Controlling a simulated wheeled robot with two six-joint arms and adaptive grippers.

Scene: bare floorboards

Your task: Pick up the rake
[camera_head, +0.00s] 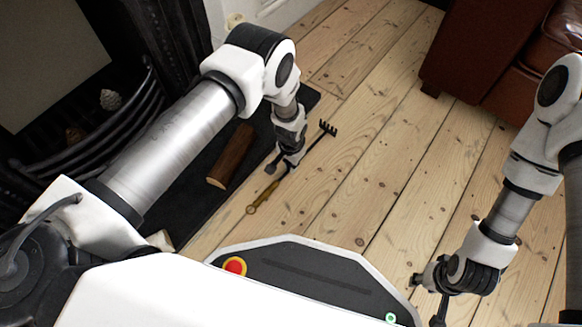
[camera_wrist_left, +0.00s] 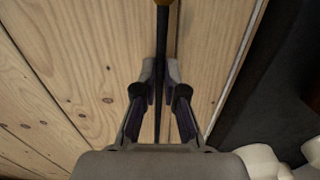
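The rake (camera_head: 263,196) appears to lie on the floorboards in front of the dark hearth, with a yellowish handle end toward me and a dark tined head pointing away. My left gripper (camera_head: 281,167) is low over the middle of its shaft and hides part of it. In the left wrist view, the dark shaft (camera_wrist_left: 161,45) runs between the two fingers of the left gripper (camera_wrist_left: 160,74).
A wooden log (camera_head: 231,156) lies on the hearth just left of the rake. A fireplace grate (camera_head: 110,135) with pine cones is farther left. A brown leather sofa (camera_head: 480,55) stands at the upper right. The floorboards (camera_head: 390,150) between are clear.

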